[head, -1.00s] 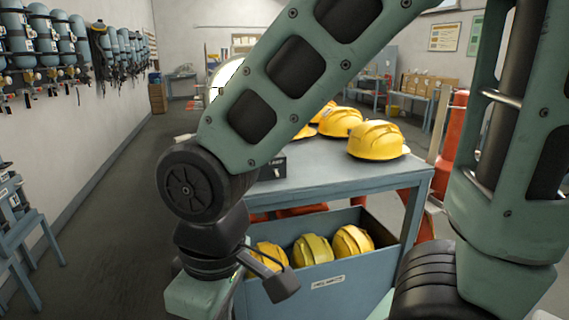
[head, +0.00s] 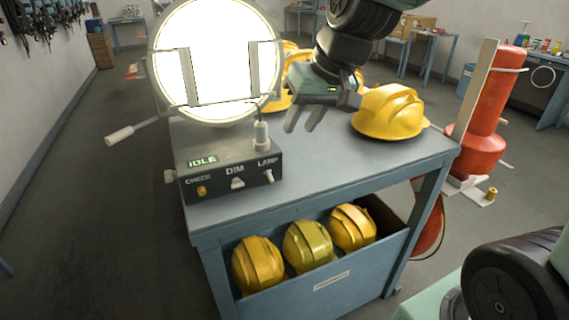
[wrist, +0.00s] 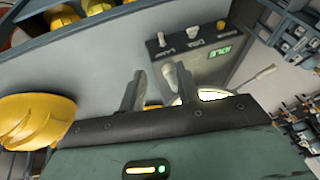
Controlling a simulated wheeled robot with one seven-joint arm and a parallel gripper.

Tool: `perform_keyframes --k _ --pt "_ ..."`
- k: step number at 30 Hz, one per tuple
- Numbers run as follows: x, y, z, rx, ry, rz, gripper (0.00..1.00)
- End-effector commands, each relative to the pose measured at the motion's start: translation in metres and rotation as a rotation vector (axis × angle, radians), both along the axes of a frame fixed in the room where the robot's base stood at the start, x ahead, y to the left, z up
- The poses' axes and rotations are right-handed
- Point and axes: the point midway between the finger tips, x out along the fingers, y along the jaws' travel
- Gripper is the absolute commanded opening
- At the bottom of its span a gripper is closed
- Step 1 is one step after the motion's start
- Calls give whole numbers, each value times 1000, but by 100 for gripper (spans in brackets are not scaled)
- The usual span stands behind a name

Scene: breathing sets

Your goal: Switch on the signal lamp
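The signal lamp (head: 215,90) has a large, bright white round face and stands on the table. Its dark control box (head: 228,172) shows a green IDLE display (head: 201,160). The box carries a yellow CHECK button (head: 202,190), a white DIM knob (head: 237,183) and a white LAMP switch (head: 268,177); the LAMP switch also shows in the wrist view (wrist: 162,40). My gripper (head: 306,117) is above the table, right of and above the box, apart from it. Its fingers (wrist: 160,90) are spread and empty. A pale post appears between them in the wrist view, farther off.
A yellow helmet (head: 390,112) sits on the table (head: 335,165) right of my gripper, with others behind it. A blue bin (head: 330,275) below holds 3 helmets. A red cylinder (head: 483,105) stands right of the table. The tabletop before the helmet is clear.

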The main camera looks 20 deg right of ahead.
Motion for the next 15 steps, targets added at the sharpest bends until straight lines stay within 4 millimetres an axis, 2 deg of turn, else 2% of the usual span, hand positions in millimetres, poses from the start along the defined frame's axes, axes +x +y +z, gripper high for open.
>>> perform_keyframes --k 15 --pt "35 21 -91 2 8 5 33"
